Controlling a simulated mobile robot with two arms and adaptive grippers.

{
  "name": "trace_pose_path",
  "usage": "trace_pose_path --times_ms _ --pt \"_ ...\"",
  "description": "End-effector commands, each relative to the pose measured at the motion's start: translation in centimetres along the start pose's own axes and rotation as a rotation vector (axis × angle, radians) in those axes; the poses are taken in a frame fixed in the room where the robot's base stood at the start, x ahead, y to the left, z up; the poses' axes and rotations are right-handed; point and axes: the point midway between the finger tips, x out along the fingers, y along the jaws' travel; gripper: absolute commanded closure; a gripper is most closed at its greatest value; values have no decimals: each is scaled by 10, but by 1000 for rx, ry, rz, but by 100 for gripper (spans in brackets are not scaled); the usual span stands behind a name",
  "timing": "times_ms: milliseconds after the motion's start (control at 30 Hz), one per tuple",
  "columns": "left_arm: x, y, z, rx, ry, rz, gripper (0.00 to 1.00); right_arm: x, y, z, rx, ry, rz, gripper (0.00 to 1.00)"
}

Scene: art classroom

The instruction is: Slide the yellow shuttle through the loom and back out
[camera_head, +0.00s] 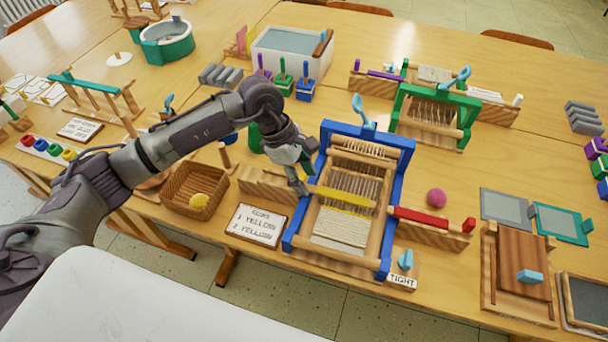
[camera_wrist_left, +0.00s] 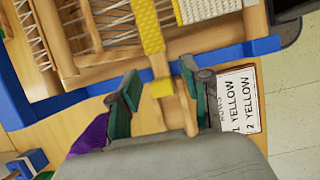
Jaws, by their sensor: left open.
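The blue-framed loom (camera_head: 398,190) stands on the table, strung with pale threads above a woven cream section. The yellow shuttle (camera_head: 345,199) lies across it among the threads, its left end near the left side of the frame. In the left wrist view the yellow shuttle (camera_wrist_left: 149,32) crosses the blue edge of the loom (camera_wrist_left: 232,53), and its near end lies between my fingers. My left gripper (camera_head: 302,182) is at the loom's left side, open around that end, with a gap on each side; it also shows in the left wrist view (camera_wrist_left: 160,78).
A card (camera_head: 257,225) reading yellow for rows 1 and 2 lies left of the loom. A wicker basket (camera_head: 178,195) holds a yellow ball. A red shuttle (camera_head: 420,217) rests on a wooden stand at right, near a pink ball (camera_head: 436,197). A green loom (camera_head: 398,107) stands behind.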

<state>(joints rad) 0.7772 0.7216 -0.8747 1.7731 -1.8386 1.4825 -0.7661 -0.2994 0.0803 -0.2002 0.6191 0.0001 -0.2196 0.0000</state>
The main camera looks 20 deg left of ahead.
Motion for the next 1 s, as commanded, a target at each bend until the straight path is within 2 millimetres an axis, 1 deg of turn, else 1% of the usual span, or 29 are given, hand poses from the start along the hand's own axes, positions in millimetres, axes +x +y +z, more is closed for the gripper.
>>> trace_pose_path --times_ms 67,167,267,500,633,800,1000 --pt "-3 0 0 0 1 1 52 0 2 0 -1 -1 2 60" --pt "-14 1 0 1 1 4 52 0 1 0 -1 0 1 60" --pt "-32 1 0 0 2 5 52 0 1 0 0 0 1 60" --pt "-84 2 1 1 1 5 52 0 0 0 0 0 0 60" --pt "-104 1 1 1 0 3 52 0 0 0 0 0 0 60" --pt "-118 1 1 2 0 1 52 0 0 0 0 0 0 60" --pt "-120 0 1 2 -1 -1 52 0 0 0 0 0 0 60"
